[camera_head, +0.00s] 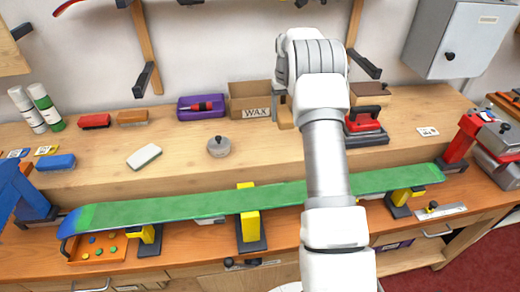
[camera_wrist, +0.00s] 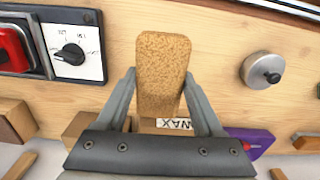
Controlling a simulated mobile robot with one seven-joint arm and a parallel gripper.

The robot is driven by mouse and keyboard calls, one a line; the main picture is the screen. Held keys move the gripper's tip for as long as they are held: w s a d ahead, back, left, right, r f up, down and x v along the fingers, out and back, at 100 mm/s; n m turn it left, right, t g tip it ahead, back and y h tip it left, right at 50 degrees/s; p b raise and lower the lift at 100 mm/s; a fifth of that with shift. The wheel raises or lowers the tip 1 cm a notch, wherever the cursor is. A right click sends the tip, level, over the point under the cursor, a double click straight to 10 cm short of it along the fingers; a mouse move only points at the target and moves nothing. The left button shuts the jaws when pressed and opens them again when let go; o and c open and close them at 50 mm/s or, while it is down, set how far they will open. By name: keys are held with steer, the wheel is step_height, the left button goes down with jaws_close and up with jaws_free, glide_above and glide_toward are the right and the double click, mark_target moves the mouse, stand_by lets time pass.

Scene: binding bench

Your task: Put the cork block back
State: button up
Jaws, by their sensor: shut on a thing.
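The cork block (camera_wrist: 163,72) is a speckled tan block. In the wrist view my gripper (camera_wrist: 160,88) is shut on it, one finger on each side, and the block points away from the wrist. In the head view my arm hides most of the gripper. A tan piece of the block (camera_head: 286,117) shows just left of the arm, beside the cardboard wax box (camera_head: 250,102). I cannot tell whether the block touches the wooden shelf (camera_head: 250,150).
The purple case (camera_head: 201,107), brushes (camera_head: 95,121), a round tin (camera_head: 219,147) and a white block (camera_head: 144,156) stand left on the shelf. A red iron (camera_head: 363,121) is right of my arm.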

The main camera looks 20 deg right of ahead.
steer(key=d, duration=0.4)
glide_above(260, 147)
step_height(260, 147, down, 6)
steer(key=shift+f+p, duration=0.2)
steer(key=shift+p, duration=0.2)
steer(key=shift+f+p, duration=0.3)
steer(key=shift+f, duration=1.75)
steer(key=shift+f, duration=0.1)
steer(key=o, duration=1.3)
